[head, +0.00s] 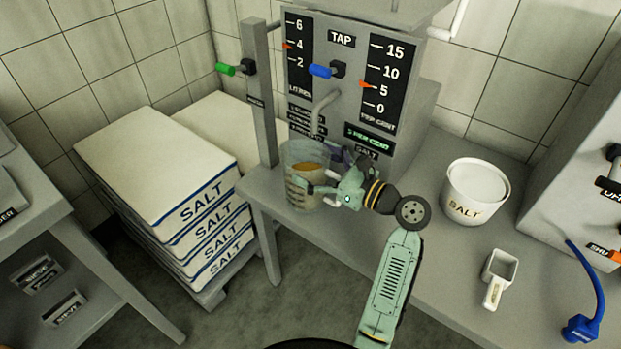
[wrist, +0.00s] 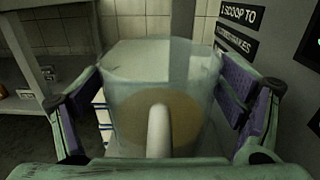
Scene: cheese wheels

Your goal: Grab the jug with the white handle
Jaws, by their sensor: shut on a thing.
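The jug (head: 306,158) is clear, with a yellowish-brown layer visible inside it. It stands upright under the tap spout (head: 321,108), at the left end of the counter. In the wrist view the jug (wrist: 140,80) fills the middle, and its white handle (wrist: 159,130) points toward my wrist. My gripper (head: 318,188) reaches in from the right. Its two fingers lie on either side of the jug, with the purple pads along its sides, and it is shut on the jug. I cannot tell whether the jug's base touches the counter.
The tap panel (head: 341,40) with gauges and a blue lever (head: 321,71) stands right behind the jug. A salt tub (head: 474,192), a white scoop (head: 497,278) and a blue hose plug (head: 580,328) are to the right. Stacked salt sacks (head: 160,165) stand left, on the floor side.

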